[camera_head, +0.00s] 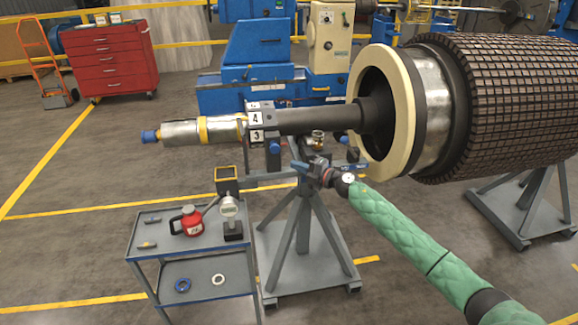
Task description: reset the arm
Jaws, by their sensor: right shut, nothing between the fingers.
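My right arm, in a green quilted sleeve, comes in from the bottom right of the head view. My right gripper (308,167) is shut and empty, in front of the top of the grey rotor stand (300,235), just below the dark shaft. It is small in the picture, and I cannot tell whether it touches the stand. The large rotor (500,95), with a cream ring (408,105), lies level on its stands, its shaft (315,119) pointing left. My left gripper is not in view.
A grey cart (150,262) at lower left holds a red can (189,222), a gauge on a stand (231,212) and small rings. A second stand (520,205) is at right. A red tool chest (110,58) and blue machine (258,60) stand behind. Floor at left is clear.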

